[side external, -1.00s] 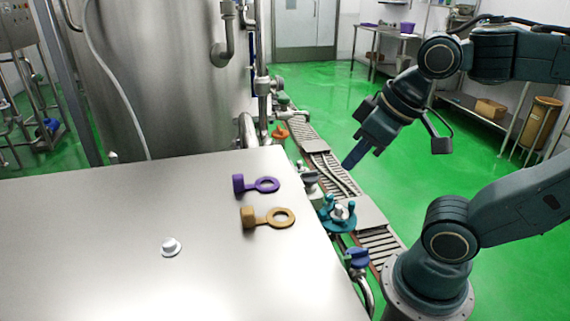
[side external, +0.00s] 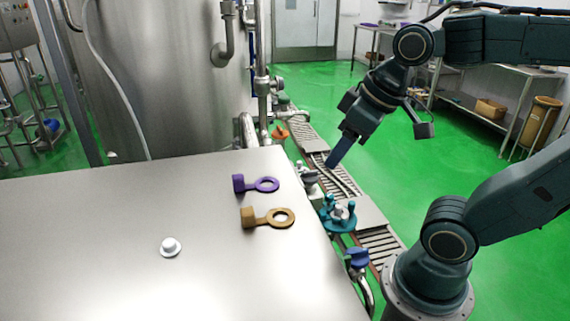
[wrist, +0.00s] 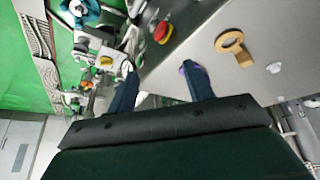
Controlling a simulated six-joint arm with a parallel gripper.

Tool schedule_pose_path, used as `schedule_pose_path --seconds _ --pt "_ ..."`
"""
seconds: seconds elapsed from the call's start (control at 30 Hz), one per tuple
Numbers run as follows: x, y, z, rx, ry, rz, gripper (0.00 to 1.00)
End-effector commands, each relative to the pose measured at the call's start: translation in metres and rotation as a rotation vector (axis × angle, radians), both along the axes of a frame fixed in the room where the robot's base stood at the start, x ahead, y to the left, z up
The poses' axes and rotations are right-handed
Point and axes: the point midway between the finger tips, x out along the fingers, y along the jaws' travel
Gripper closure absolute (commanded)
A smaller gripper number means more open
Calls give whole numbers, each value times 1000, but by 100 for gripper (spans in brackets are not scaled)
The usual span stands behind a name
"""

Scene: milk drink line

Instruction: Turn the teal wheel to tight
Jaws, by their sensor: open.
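The teal wheel (side external: 340,217) has upright teal knobs around a pale metal centre. It sits beside the conveyor, just past the right edge of the steel table. In the wrist view a teal part, which looks like the same wheel (wrist: 84,12), is cut off at the top edge. My gripper (side external: 333,162) is above and behind the wheel in the side view, apart from it, pointing down and left. In the wrist view its two blue fingers (wrist: 160,72) are spread with nothing between them. The wheel's mark for tight cannot be made out.
A grey knob (side external: 310,178), a blue valve handle (side external: 357,258) and an orange handle (side external: 280,133) line the conveyor (side external: 376,240). The steel table (side external: 100,240) carries a purple tag (side external: 258,184), a brown tag (side external: 270,217) and a white knob (side external: 170,246). A red button (wrist: 162,32) shows in the wrist view.

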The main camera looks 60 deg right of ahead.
Motion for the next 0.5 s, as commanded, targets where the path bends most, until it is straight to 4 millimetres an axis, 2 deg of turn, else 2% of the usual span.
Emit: schedule_pose_path --seconds 0.23,0.5 --pt "44 -29 0 -58 71 43 48" --pt "89 -72 -12 -106 152 105 48"
